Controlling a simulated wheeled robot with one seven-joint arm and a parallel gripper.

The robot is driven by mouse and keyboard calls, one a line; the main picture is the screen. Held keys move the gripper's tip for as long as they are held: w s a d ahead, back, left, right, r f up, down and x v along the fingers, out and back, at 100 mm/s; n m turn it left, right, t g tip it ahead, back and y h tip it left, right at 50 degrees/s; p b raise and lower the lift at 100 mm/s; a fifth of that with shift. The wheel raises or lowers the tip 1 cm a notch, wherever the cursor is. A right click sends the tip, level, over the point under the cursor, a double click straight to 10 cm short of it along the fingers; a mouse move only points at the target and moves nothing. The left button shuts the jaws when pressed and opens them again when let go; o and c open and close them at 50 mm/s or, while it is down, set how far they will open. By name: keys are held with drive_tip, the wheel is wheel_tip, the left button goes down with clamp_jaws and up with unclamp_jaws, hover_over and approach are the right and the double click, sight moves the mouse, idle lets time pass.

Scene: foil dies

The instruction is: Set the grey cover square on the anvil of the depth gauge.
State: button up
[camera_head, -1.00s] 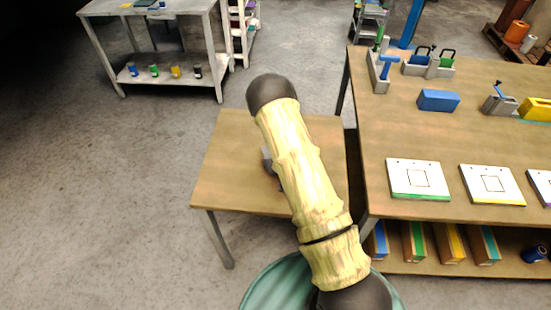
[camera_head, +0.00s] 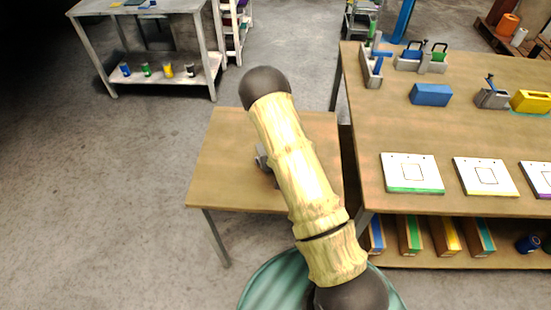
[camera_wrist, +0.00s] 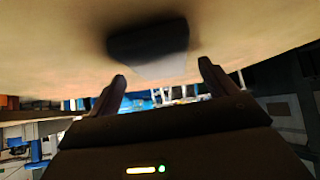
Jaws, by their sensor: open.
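In the wrist view my gripper (camera_wrist: 162,76) is open, with its two dark fingers apart. Beyond the fingertips is a block-like piece (camera_wrist: 160,68), grey on its near face and dark on the rest, against the tan tabletop. It may be the grey cover; nothing is held between the fingers. In the head view my arm hides most of that spot, and a small grey bit (camera_head: 262,157) shows at its left edge; I cannot tell whether it is cover or gripper. A grey stand with a blue part (camera_head: 373,67) on the right table may be the depth gauge.
The small wooden table (camera_head: 215,165) stands left of the larger table (camera_head: 385,125). That one bears a blue block (camera_head: 431,95), a grey fixture with a blue handle (camera_head: 492,98), a yellow block (camera_head: 531,101) and white marked plates (camera_head: 411,173). The small table's left part is clear.

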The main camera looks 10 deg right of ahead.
drive_tip(key=b+v, duration=0.1)
drive_tip(key=v, duration=0.9)
drive_tip(key=shift+s+r+b, duration=0.3)
drive_tip(key=s+r+g, duration=0.6)
drive_tip(key=s+r, duration=1.1)
drive_tip(key=s, duration=0.1)
drive_tip(key=shift+s+a+m+h, duration=0.15)
drive_tip(key=shift+s+m+h, duration=0.2)
drive_tip(key=shift+m+h, duration=0.05)
